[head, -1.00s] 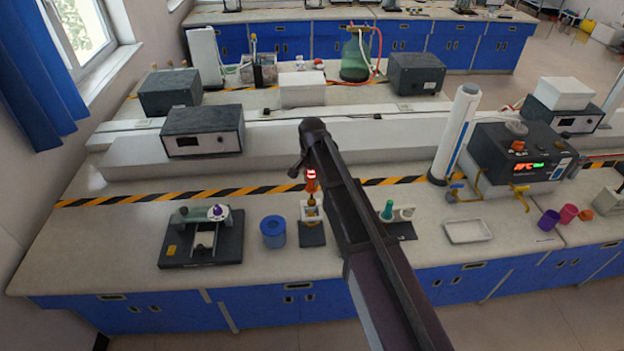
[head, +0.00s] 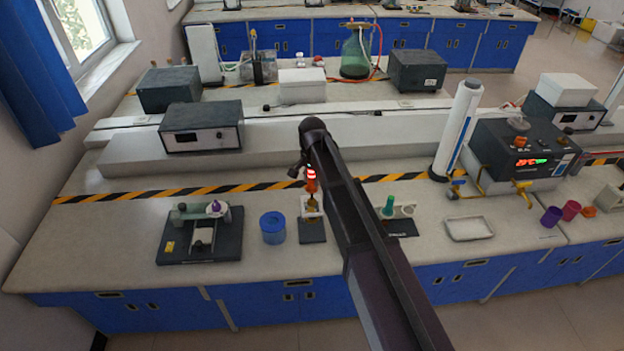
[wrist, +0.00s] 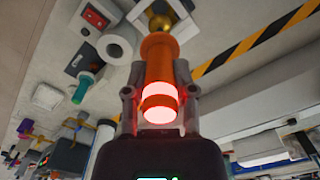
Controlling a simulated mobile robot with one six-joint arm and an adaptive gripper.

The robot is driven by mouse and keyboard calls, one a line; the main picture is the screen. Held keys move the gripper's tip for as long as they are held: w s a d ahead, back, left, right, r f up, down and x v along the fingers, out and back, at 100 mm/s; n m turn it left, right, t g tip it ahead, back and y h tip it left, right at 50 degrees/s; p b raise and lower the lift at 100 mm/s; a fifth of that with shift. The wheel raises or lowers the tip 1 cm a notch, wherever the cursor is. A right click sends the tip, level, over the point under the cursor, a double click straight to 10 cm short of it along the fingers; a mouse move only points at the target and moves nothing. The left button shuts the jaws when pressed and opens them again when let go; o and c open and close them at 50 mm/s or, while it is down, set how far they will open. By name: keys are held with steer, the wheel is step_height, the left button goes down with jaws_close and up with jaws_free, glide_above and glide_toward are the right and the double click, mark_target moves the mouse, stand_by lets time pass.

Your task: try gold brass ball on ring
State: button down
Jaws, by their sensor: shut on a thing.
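My gripper (wrist: 158,108) is shut on an orange handle (wrist: 158,58) that has glowing red and white bands. A gold brass ball (wrist: 160,20) is at the handle's far end, and it shows small in the head view (head: 311,199). A white ring (wrist: 117,44) stands on a small dark plate (head: 312,231). In the wrist view the ball appears beside the ring's opening, not in it. In the head view the ball overlaps the white stand, and my arm hides part of this area. I cannot tell the ball's exact height over the ring.
A blue round container (head: 273,228) and a dark-based device (head: 200,238) stand to the left. A green-handled piece (head: 388,207) on a dark plate (head: 402,230) is to the right. A white tray (head: 469,229) lies farther right, with bare bench around it.

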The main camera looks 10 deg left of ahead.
mark_target(312, 199)
steer(key=shift+f, duration=0.15)
steer(key=shift+f+b, duration=1.1)
steer(key=shift+b, duration=0.1)
steer(key=shift+f+b, duration=2.35)
stand_by(4.3)
